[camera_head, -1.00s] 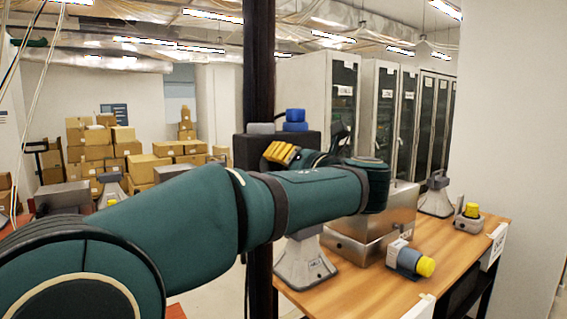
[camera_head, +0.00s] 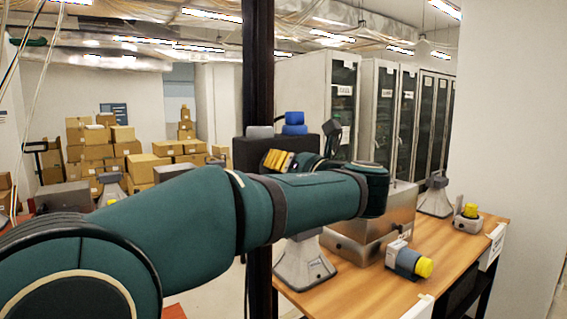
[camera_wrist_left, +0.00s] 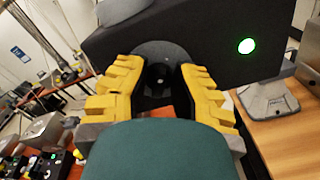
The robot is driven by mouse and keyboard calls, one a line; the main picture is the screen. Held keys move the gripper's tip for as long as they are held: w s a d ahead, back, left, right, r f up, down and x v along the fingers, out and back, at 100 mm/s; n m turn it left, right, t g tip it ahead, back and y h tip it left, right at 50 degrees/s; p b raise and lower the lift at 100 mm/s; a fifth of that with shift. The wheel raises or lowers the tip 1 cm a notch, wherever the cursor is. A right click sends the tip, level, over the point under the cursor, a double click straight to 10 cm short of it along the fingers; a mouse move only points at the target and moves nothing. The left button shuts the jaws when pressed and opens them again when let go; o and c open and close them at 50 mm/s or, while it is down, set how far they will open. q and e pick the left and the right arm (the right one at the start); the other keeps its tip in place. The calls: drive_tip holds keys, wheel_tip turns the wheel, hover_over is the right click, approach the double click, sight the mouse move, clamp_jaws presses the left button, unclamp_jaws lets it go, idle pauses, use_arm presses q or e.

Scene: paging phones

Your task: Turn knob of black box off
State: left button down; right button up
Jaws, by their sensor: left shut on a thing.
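The black box (camera_head: 240,153) is mounted at the dark post in the head view, partly hidden behind my left arm. In the left wrist view the black box (camera_wrist_left: 205,45) fills the top, with a lit green light (camera_wrist_left: 246,46) on its face. A dark round knob (camera_wrist_left: 160,72) sits on that face between my yellow fingers. My left gripper (camera_wrist_left: 162,92) is shut on the knob, one finger on each side. Its yellow fingers (camera_head: 278,160) also show in front of the box in the head view. My right gripper is not in view.
A blue piece (camera_head: 294,123) and a grey piece (camera_head: 260,131) are on top of the box. To the right, a wooden table (camera_head: 365,287) holds a metal case (camera_head: 345,247), a grey horn (camera_head: 303,262) and yellow-capped devices (camera_head: 408,262). The dark post (camera_head: 259,60) stands close behind my arm.

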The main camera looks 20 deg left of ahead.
use_arm(q)
drive_tip(key=n, duration=0.3)
drive_tip(key=shift+s+a+r, duration=0.1)
drive_tip(key=shift+a+r, duration=0.05)
drive_tip(key=shift+a, duration=0.05)
drive_tip(key=n, duration=0.3)
drive_tip(key=shift+s+n, duration=0.1)
drive_tip(key=shift+n, duration=0.2)
drive_tip(key=n+b, duration=0.1)
drive_tip(key=n, duration=0.2)
drive_tip(key=shift+s+a+n+b, duration=0.1)
drive_tip(key=shift+a+n+b, duration=0.05)
drive_tip(key=shift+n+b, duration=0.15)
drive_tip(key=shift+s+a+n+b, duration=0.1)
drive_tip(key=shift+n+b, duration=1.15)
drive_tip(key=shift+n, duration=1.25)
drive_tip(key=c, duration=0.9)
unclamp_jaws()
drive_tip(key=shift+o, duration=0.8)
drive_tip(key=shift+a, duration=0.1)
drive_tip(key=shift+f, duration=0.2)
